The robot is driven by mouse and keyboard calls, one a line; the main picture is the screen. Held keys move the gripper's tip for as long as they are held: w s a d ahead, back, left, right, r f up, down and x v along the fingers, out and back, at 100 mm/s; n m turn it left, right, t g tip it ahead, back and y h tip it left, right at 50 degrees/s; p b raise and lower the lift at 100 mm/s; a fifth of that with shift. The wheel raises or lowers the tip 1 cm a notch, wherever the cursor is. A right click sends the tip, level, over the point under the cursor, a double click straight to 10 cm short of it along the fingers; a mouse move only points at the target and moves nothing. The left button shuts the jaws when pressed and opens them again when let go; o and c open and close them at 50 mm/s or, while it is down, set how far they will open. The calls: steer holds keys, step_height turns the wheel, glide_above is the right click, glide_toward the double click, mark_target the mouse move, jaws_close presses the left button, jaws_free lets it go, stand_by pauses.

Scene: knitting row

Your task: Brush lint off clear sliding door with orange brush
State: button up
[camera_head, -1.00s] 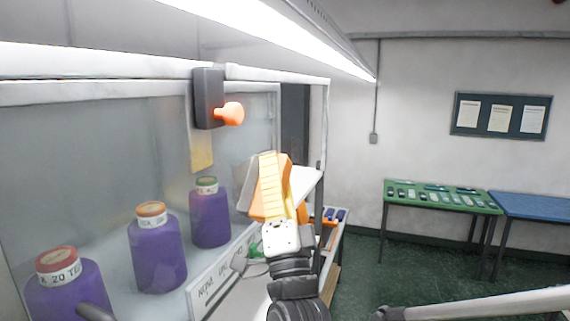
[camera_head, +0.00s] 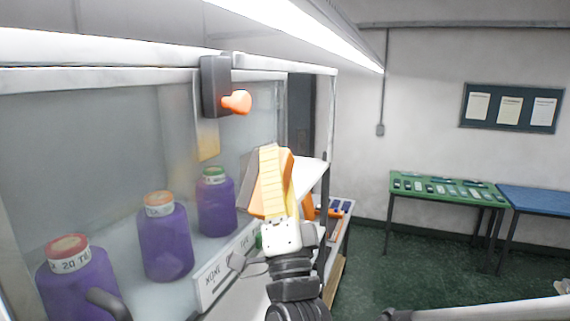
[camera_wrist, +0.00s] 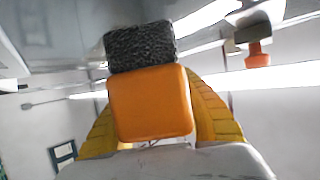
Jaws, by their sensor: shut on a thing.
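My gripper (camera_head: 270,148), with yellow ridged fingers, is shut on the orange brush (camera_wrist: 150,104). In the wrist view the brush's orange block sits between the fingers, with dark bristles (camera_wrist: 140,48) at its far end. In the head view the fingers hide most of the brush; some orange shows beside them. The clear sliding door (camera_head: 95,135) is the glass panel at left, in a white frame. The gripper is near its right end; I cannot tell whether the bristles touch the glass. I cannot make out any lint.
A dark block (camera_head: 215,88) with an orange knob (camera_head: 237,102) sticks out from the door frame.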

steer(key=shift+w+a+b, duration=0.15)
steer(key=shift+w+a, duration=0.05)
steer(key=shift+a, duration=0.3)
steer(key=shift+w+a+b, duration=0.15)
steer(key=shift+a, duration=0.3)
steer(key=shift+w+d, duration=0.1)
steer(key=shift+w+d+b, duration=2)
steer(key=shift+w+d, duration=0.45)
steer(key=shift+w, duration=4.3)
steer(key=shift+s+a, duration=0.85)
steer(key=shift+s, duration=1.45)
steer(key=shift+s+a, duration=0.85)
steer(key=shift+s, duration=1.4)
steer(key=shift+s+a, duration=0.85)
steer(key=shift+s, duration=1.45)
steer(key=shift+r+p, duration=0.5)
steer(key=shift+r, duration=0.05)
steer(key=w+d+b, duration=0.1)
steer(key=w+d, duration=0.1)
steer(key=w, duration=0.4)
steer(key=w+d+b, duration=0.2)
steer(key=w+d, duration=0.1)
steer(key=w, duration=0.4)
steer(key=shift+w, duration=0.3)
